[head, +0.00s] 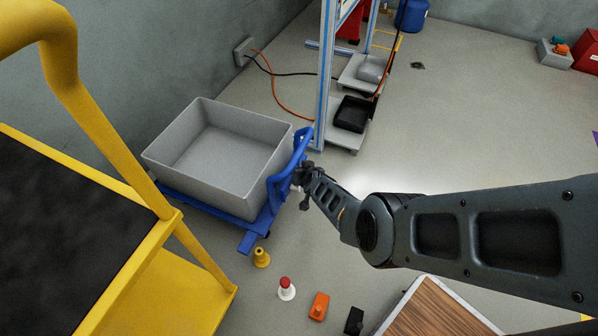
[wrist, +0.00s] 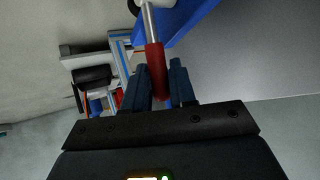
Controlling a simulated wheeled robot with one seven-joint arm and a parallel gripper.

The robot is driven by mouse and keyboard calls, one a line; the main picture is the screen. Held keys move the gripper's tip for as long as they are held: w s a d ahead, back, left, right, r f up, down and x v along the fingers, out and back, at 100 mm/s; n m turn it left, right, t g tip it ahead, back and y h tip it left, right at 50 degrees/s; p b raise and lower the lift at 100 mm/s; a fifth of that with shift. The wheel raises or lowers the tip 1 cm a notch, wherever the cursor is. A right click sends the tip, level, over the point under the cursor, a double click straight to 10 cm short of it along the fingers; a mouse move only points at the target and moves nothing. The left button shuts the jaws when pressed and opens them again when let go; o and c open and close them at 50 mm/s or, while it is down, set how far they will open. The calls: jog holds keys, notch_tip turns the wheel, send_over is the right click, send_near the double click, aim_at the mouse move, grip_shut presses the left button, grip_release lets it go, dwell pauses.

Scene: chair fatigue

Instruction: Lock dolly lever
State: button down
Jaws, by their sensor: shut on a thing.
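The blue dolly (head: 248,241) stands on the floor with a grey bin (head: 215,150) on it. Its blue upright handle is at the right end. My gripper (head: 300,178) is beside that end, by the handle. In the wrist view, the lever (wrist: 155,58) has a red grip on a silver rod that runs up toward the blue dolly frame (wrist: 188,18). The fingers of my gripper (wrist: 158,88) are shut on the red grip, one on each side. In the head view the lever is hidden by my gripper and arm.
A yellow cart (head: 165,285) stands close at the left. A yellow piece (head: 262,257), a red-topped white piece (head: 286,288), an orange block (head: 319,306) and a black block (head: 354,321) lie in front. A wood-topped surface (head: 440,310) is lower right. Floor beyond my arm is mostly clear.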

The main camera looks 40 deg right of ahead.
jog(key=shift+w+d+f+m+g+y, duration=0.2)
jog(key=shift+d+g+y, duration=0.1)
jog(key=shift+d+y, duration=0.15)
jog(key=shift+w+d+f+m+g+y, duration=0.1)
jog(key=shift+d+f+m+g+y, duration=0.15)
jog(key=shift+y, duration=0.3)
jog(key=shift+d, duration=0.1)
jog(key=c, duration=1)
grip_release()
jog(key=shift+r, duration=0.2)
jog(key=p+v, duration=0.7)
jog(key=shift+s+r+p, duration=0.2)
jog(key=shift+s+p, duration=0.05)
jog(key=shift+p, duration=0.05)
